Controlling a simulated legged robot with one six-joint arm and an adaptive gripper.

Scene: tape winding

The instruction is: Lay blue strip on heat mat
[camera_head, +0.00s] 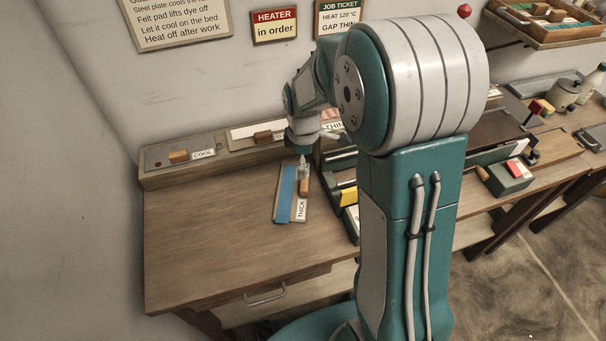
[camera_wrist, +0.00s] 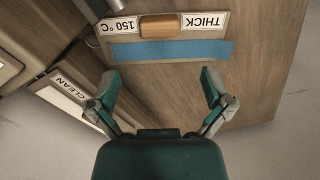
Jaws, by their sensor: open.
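In the wrist view the blue strip (camera_wrist: 172,51) lies lengthwise across the picture, past my fingertips. My gripper (camera_head: 304,160) points down near the strip's far end in the head view. In the wrist view my gripper (camera_wrist: 159,82) has its fingers spread wide, with only bare wood between them. It holds nothing. I cannot make out a heat mat for certain; my arm hides part of the bench.
A COOL plate (camera_head: 180,155) sits on the raised back ledge at left. A CLEAN label (camera_wrist: 70,86) shows in the wrist view. Dark equipment with a yellow patch (camera_head: 349,196) stands right of the strip, partly behind my arm. The bench's left front (camera_head: 205,240) is clear.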

